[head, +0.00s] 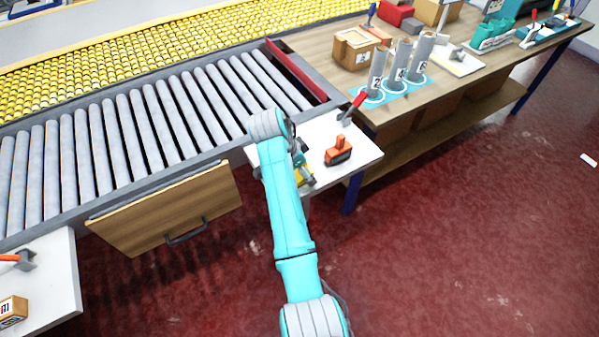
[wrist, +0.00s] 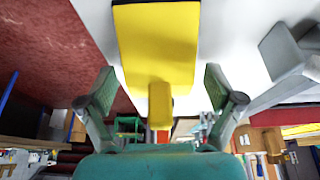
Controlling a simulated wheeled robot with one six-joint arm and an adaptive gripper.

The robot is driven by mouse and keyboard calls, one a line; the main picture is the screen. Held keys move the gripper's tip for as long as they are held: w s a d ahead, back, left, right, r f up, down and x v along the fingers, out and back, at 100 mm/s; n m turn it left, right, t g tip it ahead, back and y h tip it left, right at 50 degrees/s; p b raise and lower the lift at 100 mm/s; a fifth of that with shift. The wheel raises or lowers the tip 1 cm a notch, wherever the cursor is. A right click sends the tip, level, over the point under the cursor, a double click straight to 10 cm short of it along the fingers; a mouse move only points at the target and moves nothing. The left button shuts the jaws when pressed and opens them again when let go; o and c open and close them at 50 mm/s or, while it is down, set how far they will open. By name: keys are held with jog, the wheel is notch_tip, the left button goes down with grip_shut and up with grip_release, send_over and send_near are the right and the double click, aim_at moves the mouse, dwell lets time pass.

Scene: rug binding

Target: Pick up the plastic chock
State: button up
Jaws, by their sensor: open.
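A yellow block with a narrow tab, which looks like the plastic chock (wrist: 156,45), fills the upper middle of the wrist view. In the head view a small part of the yellow chock (head: 305,177) shows at the near edge of the white side shelf, beside my arm. My gripper (wrist: 160,84) is open, with one finger on each side of the chock's tab in the wrist view. I cannot tell whether the fingers touch it. In the head view my arm hides most of the gripper and part of the chock.
An orange-and-black object (head: 338,151) stands on the white shelf (head: 368,153) right of my gripper, with a red-handled tool (head: 352,107) behind it. The roller conveyor (head: 150,130) lies left and the wooden bench (head: 450,90) right. A grey object (wrist: 288,52) is close by in the wrist view.

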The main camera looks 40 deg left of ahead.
jog(key=c, duration=1.4)
